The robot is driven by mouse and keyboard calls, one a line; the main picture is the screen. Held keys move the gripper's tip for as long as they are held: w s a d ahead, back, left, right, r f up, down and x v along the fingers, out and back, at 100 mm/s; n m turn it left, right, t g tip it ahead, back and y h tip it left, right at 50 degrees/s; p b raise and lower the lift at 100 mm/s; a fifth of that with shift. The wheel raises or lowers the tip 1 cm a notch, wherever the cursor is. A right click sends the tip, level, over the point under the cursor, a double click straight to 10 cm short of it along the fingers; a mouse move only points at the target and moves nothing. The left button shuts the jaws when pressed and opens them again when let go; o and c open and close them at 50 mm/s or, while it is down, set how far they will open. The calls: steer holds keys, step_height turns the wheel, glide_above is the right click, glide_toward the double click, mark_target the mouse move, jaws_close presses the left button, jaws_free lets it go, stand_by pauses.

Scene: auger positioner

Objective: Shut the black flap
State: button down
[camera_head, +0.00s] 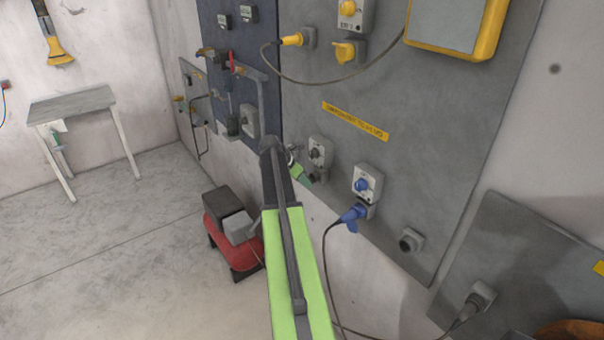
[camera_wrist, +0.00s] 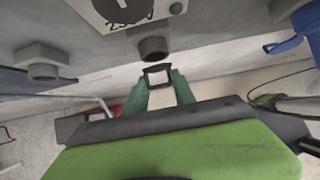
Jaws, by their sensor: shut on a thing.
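My gripper (camera_head: 301,174) shows in the head view as green tips against the grey wall panel, partly hidden by my arm. In the wrist view the two dark green fingers of my gripper (camera_wrist: 160,84) are close together, with the black flap (camera_wrist: 157,68) between their tips. The flap looks like a small square with a black rim and a pale middle. It hangs out just below a dark round socket (camera_wrist: 153,45), so it stands open. The socket also shows in the head view (camera_head: 320,176), below a grey switch box (camera_head: 320,151). The flap cannot be made out there.
A blue plug (camera_head: 351,216) with a cable sits to the right, under a switch with a blue knob (camera_head: 362,185). Another capped socket (camera_head: 411,240) is lower right. A red and black machine (camera_head: 230,230) stands on the floor at left. Open floor lies further left.

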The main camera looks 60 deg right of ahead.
steer(key=shift+s+d+r+t+y+p, duration=0.25)
steer(key=shift+d+r+t+y+p, duration=0.05)
steer(key=shift+y+p, duration=0.45)
steer(key=c, duration=1.1)
jaws_free()
steer(key=shift+o, duration=0.2)
steer(key=shift+w, duration=0.1)
steer(key=p+v, duration=1.6)
steer(key=v, duration=0.1)
steer(key=shift+r, duration=0.25)
